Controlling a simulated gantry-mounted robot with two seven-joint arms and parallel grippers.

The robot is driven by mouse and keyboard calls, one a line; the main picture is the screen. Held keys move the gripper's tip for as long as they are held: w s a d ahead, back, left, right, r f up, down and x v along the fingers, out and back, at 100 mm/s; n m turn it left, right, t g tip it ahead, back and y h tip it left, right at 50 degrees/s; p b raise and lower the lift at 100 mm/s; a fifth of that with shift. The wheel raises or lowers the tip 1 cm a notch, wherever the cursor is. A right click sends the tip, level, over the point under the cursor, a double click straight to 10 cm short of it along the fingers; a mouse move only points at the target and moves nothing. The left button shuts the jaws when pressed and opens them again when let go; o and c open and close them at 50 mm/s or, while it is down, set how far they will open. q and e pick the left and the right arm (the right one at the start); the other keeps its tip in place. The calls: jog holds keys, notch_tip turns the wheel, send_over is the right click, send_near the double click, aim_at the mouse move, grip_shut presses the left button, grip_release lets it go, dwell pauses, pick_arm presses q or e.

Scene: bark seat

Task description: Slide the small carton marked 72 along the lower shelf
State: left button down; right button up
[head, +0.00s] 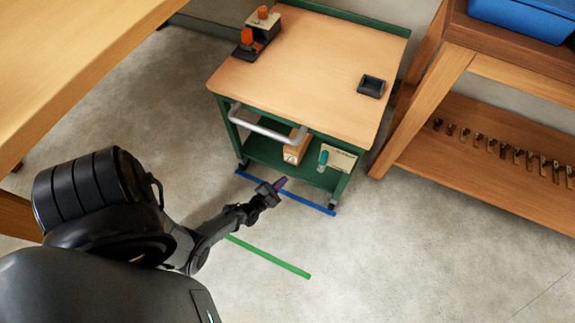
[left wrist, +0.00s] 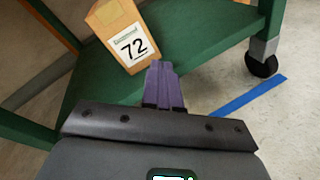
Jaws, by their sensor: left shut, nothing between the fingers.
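The small tan carton (head: 296,151) stands on the green lower shelf (head: 262,152) of the cart, partly hidden by the tabletop and handle. In the left wrist view the carton (left wrist: 112,19) shows a white label with 72, facing me, near the shelf edge (left wrist: 200,40). My left gripper (head: 281,183) is low in front of the cart. Its purple fingers (left wrist: 160,72) are shut and empty, just below and right of the label. Whether they touch the carton, I cannot tell. My right gripper is not in view.
A teal-handled item (head: 323,158) and a pale labelled box (head: 340,157) are right of the carton. The cart's grey handle (head: 265,127) juts out above the shelf. Blue tape (head: 310,203) and green tape (head: 270,257) mark the floor. A wooden bench (head: 480,150) stands right.

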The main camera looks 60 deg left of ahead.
pick_arm(q)
jog(key=s+d+n+y, duration=0.2)
jog(key=s+n+y, duration=0.2)
jog(key=n, duration=0.4)
jog(key=n+b, duration=0.2)
jog(key=b, duration=0.2)
send_near(291, 159)
jog(key=shift+g+y, duration=0.3)
jog(key=shift+y, duration=0.1)
jog(key=x, duration=0.5)
jog(key=shift+w, duration=0.4)
jog(key=shift+w+a, duration=0.35)
jog(key=shift+w, duration=0.2)
jog(key=shift+s+d, duration=0.1)
jog(key=shift+s, duration=0.05)
